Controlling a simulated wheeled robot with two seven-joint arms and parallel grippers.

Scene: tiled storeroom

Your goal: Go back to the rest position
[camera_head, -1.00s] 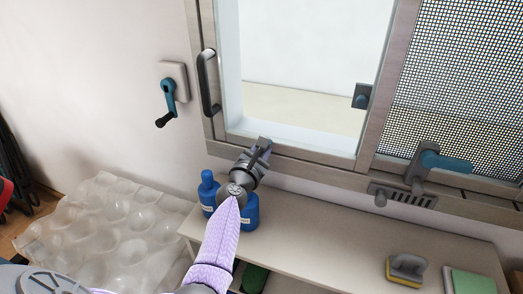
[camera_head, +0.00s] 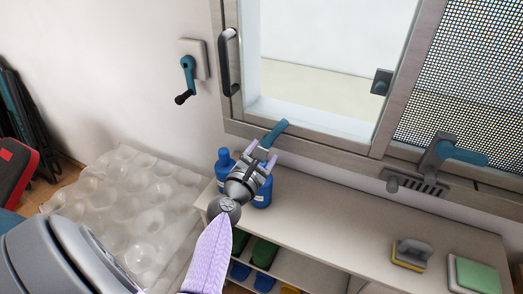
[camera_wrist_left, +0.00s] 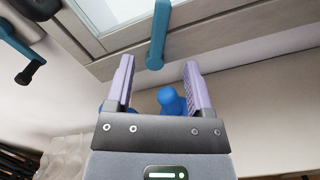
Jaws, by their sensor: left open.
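My left gripper (camera_head: 261,153) is open and empty, just below and in front of the teal handle (camera_head: 273,134) on the window's lower frame. In the left wrist view the two lilac fingers (camera_wrist_left: 158,66) stand apart, with the teal handle (camera_wrist_left: 159,35) beyond their tips and nothing between them. The handle and the gripper look apart. My left arm comes in from the lower left. My right gripper is not in view.
Two blue bottles (camera_head: 223,165) stand on the shelf top (camera_head: 330,213) behind the gripper, partly hidden. A sponge (camera_head: 411,253) and a green pad (camera_head: 474,274) lie at the right. Clear bubbly sheeting (camera_head: 120,200) covers the floor at left. A wall crank (camera_head: 188,70) is beside the window.

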